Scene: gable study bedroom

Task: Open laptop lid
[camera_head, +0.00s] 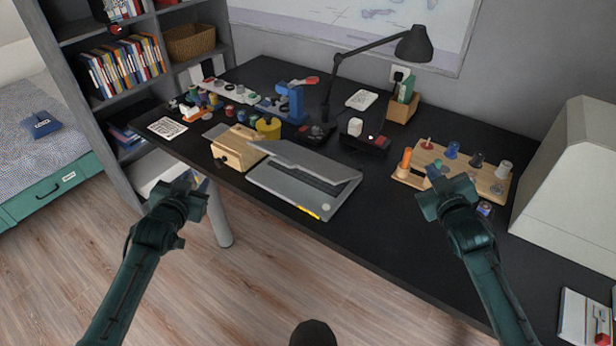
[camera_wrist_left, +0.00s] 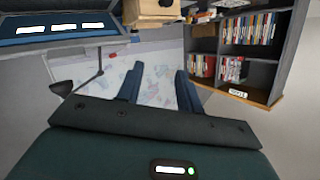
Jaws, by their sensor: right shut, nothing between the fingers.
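The grey laptop (camera_head: 290,194) lies on the black desk near its front edge. Its lid (camera_head: 300,160) appears partly raised at the back, and a dark keyboard strip shows in front of it. In the left wrist view, a blue panel with white boxes, apparently the laptop's screen (camera_wrist_left: 60,37), shows at the top left. My left gripper (camera_head: 186,187) is in front of the desk, left of the laptop and apart from it. Its fingers are spread with nothing between them. My right gripper (camera_head: 446,186) is shut and empty over the desk, right of the laptop and apart from it.
A wooden box (camera_head: 234,151) stands close to the laptop's left. A black lamp (camera_head: 414,46), a small black device (camera_head: 365,143) and a yellow cup (camera_head: 268,127) are behind. A wooden peg rack (camera_head: 480,179) is near my right gripper.

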